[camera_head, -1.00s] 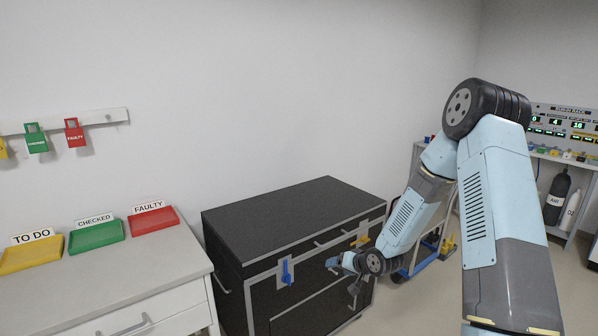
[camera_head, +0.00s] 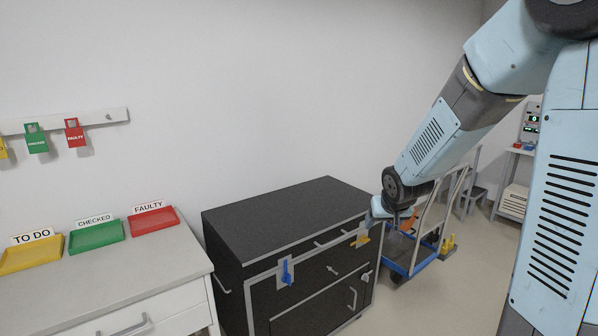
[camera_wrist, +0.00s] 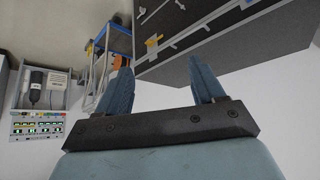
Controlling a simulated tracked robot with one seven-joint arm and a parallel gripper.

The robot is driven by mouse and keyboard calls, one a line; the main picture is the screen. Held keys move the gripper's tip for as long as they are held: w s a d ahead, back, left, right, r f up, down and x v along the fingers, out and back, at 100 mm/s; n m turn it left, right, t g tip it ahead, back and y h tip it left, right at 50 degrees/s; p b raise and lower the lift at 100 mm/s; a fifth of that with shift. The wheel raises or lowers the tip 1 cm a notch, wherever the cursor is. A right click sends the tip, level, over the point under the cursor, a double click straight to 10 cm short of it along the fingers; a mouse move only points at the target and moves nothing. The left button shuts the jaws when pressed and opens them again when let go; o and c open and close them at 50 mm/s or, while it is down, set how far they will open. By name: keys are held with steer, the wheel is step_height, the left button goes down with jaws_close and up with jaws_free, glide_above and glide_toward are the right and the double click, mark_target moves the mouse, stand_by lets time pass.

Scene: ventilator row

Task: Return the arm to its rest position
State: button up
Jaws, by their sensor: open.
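My arm reaches in from the right in the head view, and its elbow is cut off at the top right. My gripper shows in the wrist view (camera_wrist: 162,88), with its two blue fingers apart and nothing between them. In the head view the wrist end is beside the right end of the black case, and the fingers are mostly hidden there.
The counter (camera_head: 150,265) at left holds yellow, green and red trays. A rack (camera_wrist: 36,124) shows in the wrist view.

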steer(key=s+r, duration=0.5)
steer(key=s, duration=0.4)
steer(key=s+r+g, duration=0.1)
steer(key=s+r, duration=0.3)
steer(key=s, duration=0.5)
steer(key=s+r, duration=0.5)
steer(key=s, duration=0.4)
steer(key=shift+s+d+r, duration=0.35)
steer(key=shift+d, duration=0.1)
steer(key=shift+c, duration=0.2)
